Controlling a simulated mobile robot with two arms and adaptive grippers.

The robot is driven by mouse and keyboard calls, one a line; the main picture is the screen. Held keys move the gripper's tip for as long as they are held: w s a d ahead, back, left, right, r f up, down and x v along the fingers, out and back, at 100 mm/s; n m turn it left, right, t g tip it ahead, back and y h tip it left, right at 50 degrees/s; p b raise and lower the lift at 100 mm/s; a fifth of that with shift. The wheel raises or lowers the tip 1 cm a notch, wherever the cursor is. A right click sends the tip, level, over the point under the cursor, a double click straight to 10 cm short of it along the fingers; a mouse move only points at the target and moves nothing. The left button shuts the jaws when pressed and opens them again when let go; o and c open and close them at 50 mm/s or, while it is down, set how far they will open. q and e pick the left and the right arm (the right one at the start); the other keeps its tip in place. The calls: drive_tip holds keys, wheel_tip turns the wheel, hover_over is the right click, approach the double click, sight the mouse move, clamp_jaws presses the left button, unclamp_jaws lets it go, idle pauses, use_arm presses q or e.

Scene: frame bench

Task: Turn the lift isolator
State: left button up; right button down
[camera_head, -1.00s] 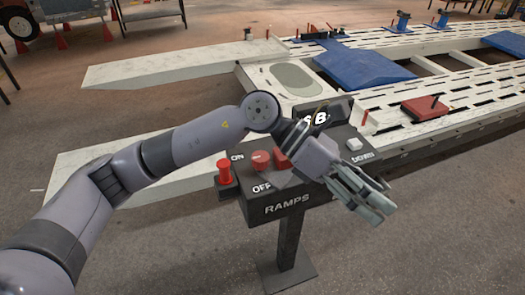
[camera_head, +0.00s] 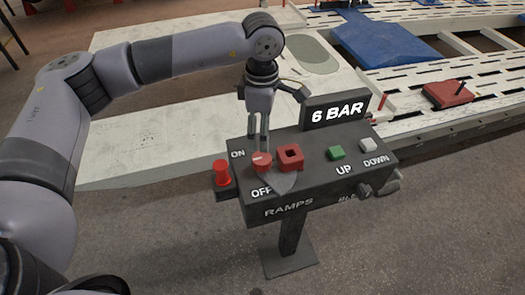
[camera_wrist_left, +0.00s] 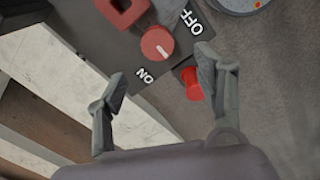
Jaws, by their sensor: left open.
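The isolator is a red round knob (camera_head: 262,162) with a white line, between the ON and OFF labels on the dark control box (camera_head: 322,178). My left gripper (camera_head: 258,143) points down just behind and above the knob in the head view. In the left wrist view the gripper (camera_wrist_left: 161,78) is open and empty. The knob (camera_wrist_left: 157,43) shows there beyond the fingertips, roughly between them, with its white line slanting. I cannot tell whether a finger touches it. My right gripper is not in view.
A red square socket-like part (camera_head: 290,157) sits close right of the knob. A red plunger (camera_head: 222,173) stands at the box's left end. A green UP button (camera_head: 336,153), a pale DOWN button (camera_head: 367,145) and a "6 BAR" display (camera_head: 335,111) are further right. White ramps lie behind.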

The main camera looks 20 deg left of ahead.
sight(263, 158)
use_arm(q)
drive_tip(key=f, duration=0.2)
drive_tip(key=f+p, duration=0.1)
drive_tip(key=f, duration=0.2)
drive_tip(key=f+p, duration=0.1)
drive_tip(key=f, duration=0.1)
drive_tip(key=shift+w+f, duration=0.15)
drive_tip(key=shift+w, duration=0.1)
drive_tip(key=shift+f+p, duration=0.55)
drive_tip(key=shift+f, duration=1)
drive_tip(key=c, duration=0.7)
clamp_jaws()
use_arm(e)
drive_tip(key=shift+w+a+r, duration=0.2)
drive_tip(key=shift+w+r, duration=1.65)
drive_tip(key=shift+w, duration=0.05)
